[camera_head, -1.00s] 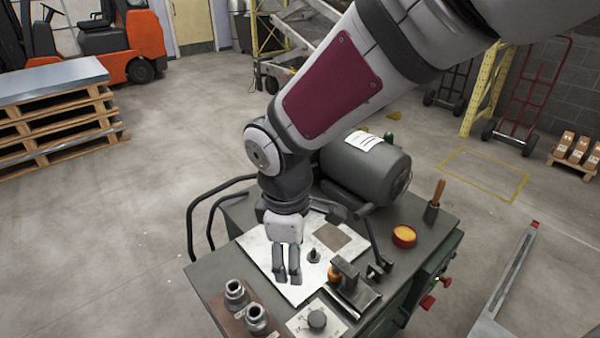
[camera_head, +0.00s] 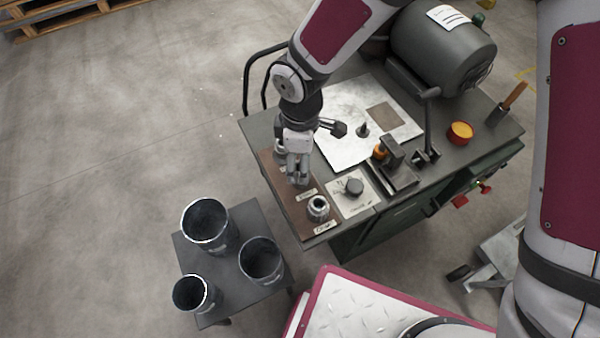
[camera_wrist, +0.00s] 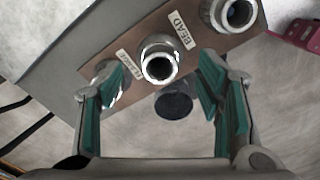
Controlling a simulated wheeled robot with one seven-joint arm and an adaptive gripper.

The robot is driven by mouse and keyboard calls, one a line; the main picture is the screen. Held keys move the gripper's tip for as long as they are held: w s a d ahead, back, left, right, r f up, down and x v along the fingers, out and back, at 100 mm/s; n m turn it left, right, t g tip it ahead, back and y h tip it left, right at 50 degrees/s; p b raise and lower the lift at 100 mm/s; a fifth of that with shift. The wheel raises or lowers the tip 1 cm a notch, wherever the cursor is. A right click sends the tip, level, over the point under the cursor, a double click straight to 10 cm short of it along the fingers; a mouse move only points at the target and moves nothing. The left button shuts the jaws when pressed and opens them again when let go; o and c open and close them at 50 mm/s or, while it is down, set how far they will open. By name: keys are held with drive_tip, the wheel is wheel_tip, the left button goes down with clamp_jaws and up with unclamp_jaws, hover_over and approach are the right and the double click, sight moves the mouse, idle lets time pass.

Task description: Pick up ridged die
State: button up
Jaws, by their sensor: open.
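Metal ring-shaped dies stand on a brown board (camera_head: 290,208) at the machine table's near left corner. In the wrist view, a middle die (camera_wrist: 160,62) lies between and beyond my fingertips, another die (camera_wrist: 236,14) is at the upper right, and a third (camera_wrist: 110,78) is partly behind the left finger. In the head view, the nearest die (camera_head: 318,208) is clear, and my gripper (camera_head: 298,178) hides the middle one. The far die (camera_head: 280,150) shows beside the gripper. I cannot tell which is ridged. My gripper, also in the wrist view (camera_wrist: 155,88), is open and empty above the board.
A small table (camera_head: 215,265) with three dark cylinders stands at the lower left. A control knob (camera_head: 354,187), a clamp block (camera_head: 392,155), an orange round piece (camera_head: 460,132) and a motor (camera_head: 445,45) occupy the machine table. Paper labels sit beside the dies, one reading BEAD (camera_wrist: 182,30).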

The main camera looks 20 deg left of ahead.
sight(297, 186)
drive_tip(key=shift+f, duration=2.6)
clamp_jaws()
